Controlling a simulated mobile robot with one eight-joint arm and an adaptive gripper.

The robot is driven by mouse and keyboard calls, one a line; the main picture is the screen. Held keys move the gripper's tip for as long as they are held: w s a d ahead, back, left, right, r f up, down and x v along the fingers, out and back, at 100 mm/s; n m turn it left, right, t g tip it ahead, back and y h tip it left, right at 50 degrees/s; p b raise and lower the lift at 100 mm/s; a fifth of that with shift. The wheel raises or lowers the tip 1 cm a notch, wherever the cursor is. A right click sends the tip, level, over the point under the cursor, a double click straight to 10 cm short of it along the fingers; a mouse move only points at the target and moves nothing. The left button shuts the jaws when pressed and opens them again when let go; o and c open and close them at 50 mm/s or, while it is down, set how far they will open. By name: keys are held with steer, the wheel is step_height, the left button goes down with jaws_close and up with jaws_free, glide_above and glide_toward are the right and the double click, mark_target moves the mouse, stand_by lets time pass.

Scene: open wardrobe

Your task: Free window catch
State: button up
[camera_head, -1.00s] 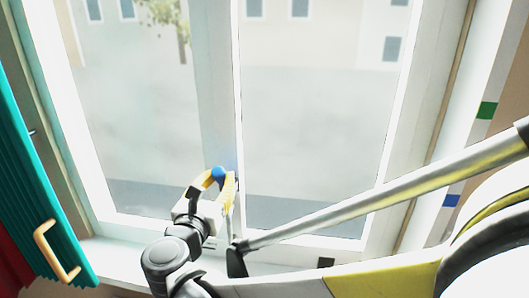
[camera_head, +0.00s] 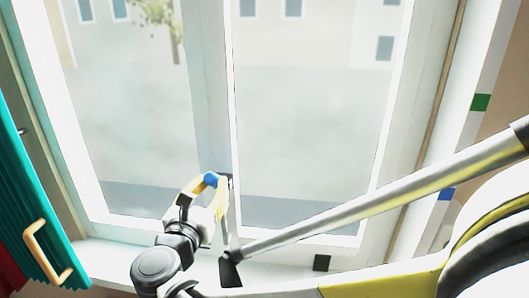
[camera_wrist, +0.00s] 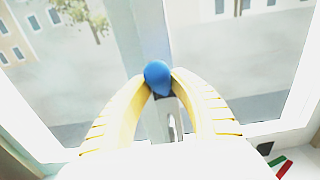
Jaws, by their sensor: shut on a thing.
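The window catch shows as a blue knob (camera_head: 210,179) low on the window's middle post (camera_head: 212,120). In the wrist view the blue knob (camera_wrist: 157,76) sits between the two yellow fingertips, with a pale metal part below it. My gripper (camera_head: 211,185) is shut on the blue knob. In the wrist view my gripper (camera_wrist: 158,80) has a finger on each side of the knob. The rest of the catch is partly hidden behind the fingers and my wrist.
A teal slatted shutter (camera_head: 20,200) with a tan handle (camera_head: 47,252) stands at the left. The white sill (camera_head: 110,262) runs below the window, with a small black block (camera_head: 321,262) at the right. Glass panes fill both sides of the post.

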steer(key=shift+s+a+f, duration=0.15)
steer(key=shift+s+f, duration=0.2)
steer(key=shift+s, duration=0.1)
steer(key=shift+s+f+b, duration=0.25)
steer(key=shift+f+b, duration=0.2)
steer(key=shift+b, duration=0.15)
steer(key=shift+o, duration=0.3)
steer(key=shift+s+f+b, duration=0.2)
steer(key=shift+f+b, duration=0.25)
steer(key=shift+a, duration=0.2)
steer(key=shift+c, duration=0.3)
